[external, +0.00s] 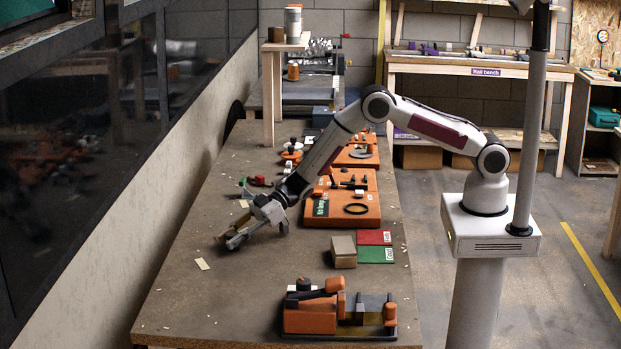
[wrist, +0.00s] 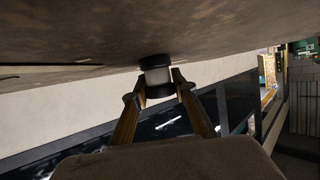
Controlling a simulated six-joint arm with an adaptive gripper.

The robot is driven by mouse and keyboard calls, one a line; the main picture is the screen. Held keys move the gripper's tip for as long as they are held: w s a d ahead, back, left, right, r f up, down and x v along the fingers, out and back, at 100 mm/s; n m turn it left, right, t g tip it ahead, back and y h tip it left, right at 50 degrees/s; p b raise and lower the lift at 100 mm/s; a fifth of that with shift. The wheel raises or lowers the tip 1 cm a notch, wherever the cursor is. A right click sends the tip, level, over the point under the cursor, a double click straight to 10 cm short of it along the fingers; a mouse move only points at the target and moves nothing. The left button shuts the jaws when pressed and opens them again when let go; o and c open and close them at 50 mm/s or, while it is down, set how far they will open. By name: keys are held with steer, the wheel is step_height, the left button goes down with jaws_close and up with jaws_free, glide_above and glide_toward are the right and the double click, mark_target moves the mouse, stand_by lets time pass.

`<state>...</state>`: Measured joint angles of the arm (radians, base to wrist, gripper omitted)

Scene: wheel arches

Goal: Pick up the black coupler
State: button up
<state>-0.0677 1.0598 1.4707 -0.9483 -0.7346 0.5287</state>
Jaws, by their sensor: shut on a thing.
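My gripper (external: 236,238) is low over the left part of the wooden table in the external view. In the wrist view my gripper (wrist: 156,86) has its two yellowish fingers on either side of a small black coupler (wrist: 154,61) with a pale grey-white middle band, and is shut on it. The coupler's top end is close against the table surface, which fills the upper part of that view; I cannot tell whether it touches. In the external view the coupler is not distinguishable between the fingers.
Orange trays (external: 370,216) with black parts lie right of my gripper. A cardboard box (external: 343,252) stands beside red (external: 374,237) and green (external: 376,255) cards. An orange fixture (external: 310,318) sits at the near edge. Table around my gripper is mostly clear, with a wall at left.

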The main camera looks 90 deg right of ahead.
mark_target(231, 234)
steer(key=shift+r, duration=4.95)
